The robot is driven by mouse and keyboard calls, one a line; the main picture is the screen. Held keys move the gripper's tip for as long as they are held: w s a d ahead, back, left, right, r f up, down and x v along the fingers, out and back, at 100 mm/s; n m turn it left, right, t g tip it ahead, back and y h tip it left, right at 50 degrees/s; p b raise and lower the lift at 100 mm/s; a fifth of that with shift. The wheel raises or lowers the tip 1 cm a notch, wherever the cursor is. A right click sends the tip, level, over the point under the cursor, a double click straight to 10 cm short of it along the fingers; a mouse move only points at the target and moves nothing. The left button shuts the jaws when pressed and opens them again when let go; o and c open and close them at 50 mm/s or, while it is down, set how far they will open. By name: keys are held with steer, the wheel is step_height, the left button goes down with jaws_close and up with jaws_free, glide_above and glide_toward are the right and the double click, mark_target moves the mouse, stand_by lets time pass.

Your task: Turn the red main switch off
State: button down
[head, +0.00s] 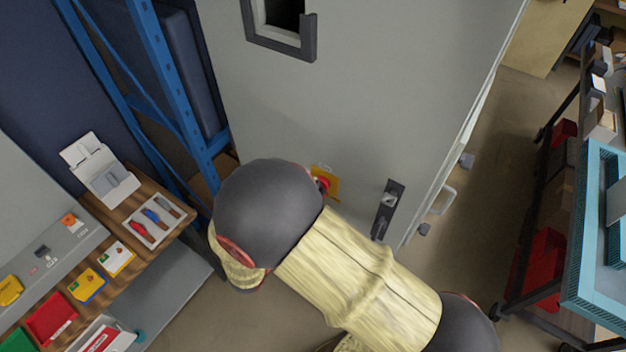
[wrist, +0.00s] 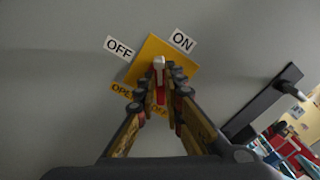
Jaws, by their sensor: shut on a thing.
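The red main switch (wrist: 161,94) sits on a tilted yellow plate (wrist: 149,48) on a grey door-like panel. A white OFF label (wrist: 118,47) is at the plate's upper left and a white ON label (wrist: 182,41) at its upper right. The switch's pale tip points up in the wrist view, between the two labels. My gripper (wrist: 161,79) is shut on the switch, with one finger on each side. In the head view the plate (head: 333,188) and a bit of red show past my arm, which hides my gripper.
A black handle plate (head: 388,208) is right of the switch on the grey panel (head: 350,110). A wooden shelf (head: 128,262) with trays stands at left, beside a blue rack (head: 160,70). A teal-topped cart (head: 590,260) is at right. Floor shows between panel and cart.

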steer(key=n+p, duration=1)
steer(key=p, duration=0.1)
steer(key=shift+w+a+f+n, duration=0.1)
steer(key=shift+a+f+n, duration=0.1)
steer(key=shift+n, duration=0.1)
steer(key=shift+f+n+p, duration=0.1)
steer(key=shift+n+p, duration=0.2)
steer(key=shift+p, duration=0.05)
steer(key=c, duration=1.9)
jaws_free()
steer(key=v, duration=1.2)
